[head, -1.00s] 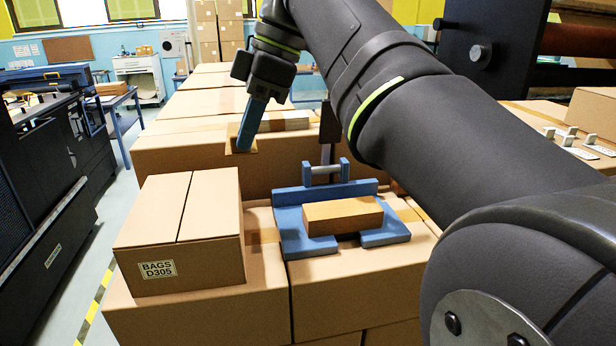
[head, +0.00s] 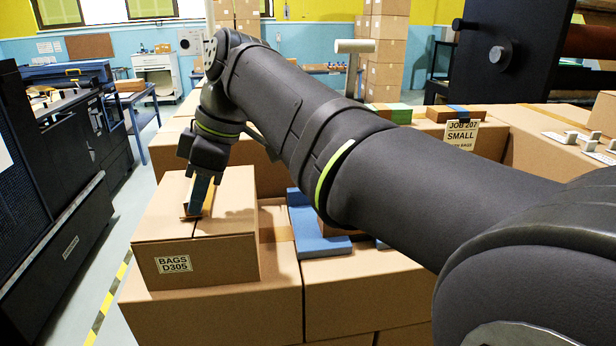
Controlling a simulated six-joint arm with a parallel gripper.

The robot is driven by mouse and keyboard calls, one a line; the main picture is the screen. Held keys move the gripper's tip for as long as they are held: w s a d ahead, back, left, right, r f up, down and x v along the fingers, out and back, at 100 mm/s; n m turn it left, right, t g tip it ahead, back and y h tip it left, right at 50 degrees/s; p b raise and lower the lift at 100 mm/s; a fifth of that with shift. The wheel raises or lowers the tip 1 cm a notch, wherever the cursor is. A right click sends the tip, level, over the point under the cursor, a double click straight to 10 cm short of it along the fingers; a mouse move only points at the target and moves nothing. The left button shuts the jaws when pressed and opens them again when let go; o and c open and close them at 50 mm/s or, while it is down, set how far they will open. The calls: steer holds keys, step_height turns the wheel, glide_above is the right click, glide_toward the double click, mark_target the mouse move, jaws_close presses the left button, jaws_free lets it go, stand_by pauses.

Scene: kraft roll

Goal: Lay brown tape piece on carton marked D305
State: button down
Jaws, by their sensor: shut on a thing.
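The carton marked D305 (head: 207,258) stands at the left of the stacked boxes, closed, with a seam across its top. My gripper (head: 196,208) points down over the top of this carton, its blue fingers shut on a small brown tape piece (head: 208,203). The tape piece is at or just above the carton's top, near the seam; I cannot tell whether it touches. The fingers hide part of it.
A sign reading JOB 207 SMALL (head: 461,136) is further back at right. A dark machine (head: 60,190) stands at far left, across a walkway.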

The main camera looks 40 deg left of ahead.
steer(key=shift+f, duration=0.3)
steer(key=c, duration=1.6)
jaws_free()
steer(key=v, duration=1.2)
steer(key=shift+r, duration=0.3)
steer(key=shift+s, duration=0.1)
steer(key=x, duration=1.2)
steer(key=shift+f, duration=0.35)
steer(key=shift+r, duration=0.95)
